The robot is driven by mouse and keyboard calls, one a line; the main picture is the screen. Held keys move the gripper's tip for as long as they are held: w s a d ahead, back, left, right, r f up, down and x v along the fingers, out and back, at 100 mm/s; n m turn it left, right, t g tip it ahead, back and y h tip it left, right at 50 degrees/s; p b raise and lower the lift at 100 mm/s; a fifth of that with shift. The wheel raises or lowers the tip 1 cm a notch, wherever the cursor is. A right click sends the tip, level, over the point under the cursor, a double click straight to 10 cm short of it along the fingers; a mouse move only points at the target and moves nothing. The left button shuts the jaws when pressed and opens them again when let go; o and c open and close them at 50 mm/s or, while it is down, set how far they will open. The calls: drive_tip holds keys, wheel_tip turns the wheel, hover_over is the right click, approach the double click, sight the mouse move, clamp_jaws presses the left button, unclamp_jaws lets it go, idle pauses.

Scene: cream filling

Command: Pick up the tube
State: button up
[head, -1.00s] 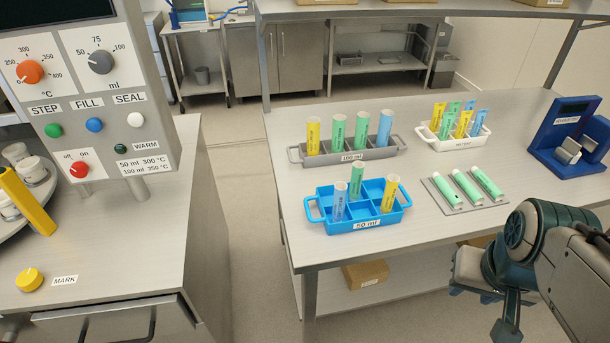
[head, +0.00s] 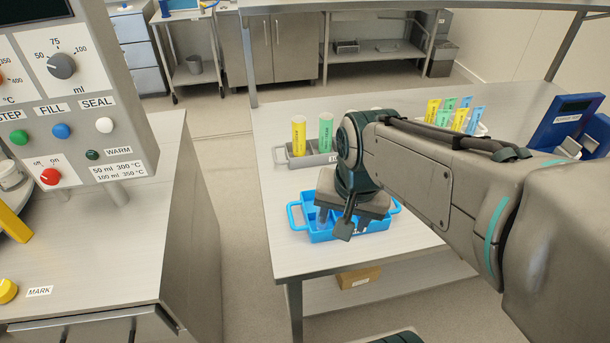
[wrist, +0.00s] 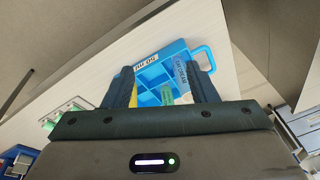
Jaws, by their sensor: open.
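The blue 50 ml rack (head: 297,222) stands on the right-hand table in the head view, largely covered by my gripper and arm. My gripper (head: 342,218) points down over it, jaws open. In the wrist view the open fingers (wrist: 162,85) straddle part of the rack (wrist: 150,77). A blue tube (wrist: 181,72) shows close to the right finger, a green tube (wrist: 167,94) between the fingers. A yellow tube (wrist: 131,76) is partly hidden by the left finger. I cannot tell whether any tube is touched.
The grey rack behind holds a yellow tube (head: 299,135) and a green tube (head: 326,132); my arm hides the rest. A white rack (head: 482,130) with several tubes and a blue device (head: 563,120) stand farther right. The filling machine (head: 110,150) is at the left.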

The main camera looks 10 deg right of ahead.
drive_tip(key=w+r+m+p, duration=0.1)
drive_tip(key=w+m, duration=0.2)
drive_tip(key=m, duration=0.4)
drive_tip(key=w+r+m+g+p, duration=0.1)
drive_tip(key=w+m, duration=0.3)
drive_tip(key=m, duration=0.4)
drive_tip(key=w+r+m+g+p, duration=0.1)
drive_tip(key=w+m+p, duration=0.1)
drive_tip(key=w+m, duration=0.2)
drive_tip(key=shift+w+a+m, duration=0.15)
drive_tip(key=shift+a+m, duration=0.05)
drive_tip(key=shift+m, duration=0.75)
drive_tip(key=shift+w+a+m, duration=0.1)
drive_tip(key=shift+a+m, duration=0.1)
drive_tip(key=shift+m, duration=0.75)
drive_tip(key=shift+w+f+m, duration=0.1)
drive_tip(key=shift+m, duration=0.2)
drive_tip(key=shift+f, duration=0.35)
wheel_tip(320, 180, down, 13)
drive_tip(key=shift+d+p, duration=0.15)
drive_tip(key=shift+p, duration=0.25)
drive_tip(key=shift+c, duration=0.2)
drive_tip(key=c, duration=1)
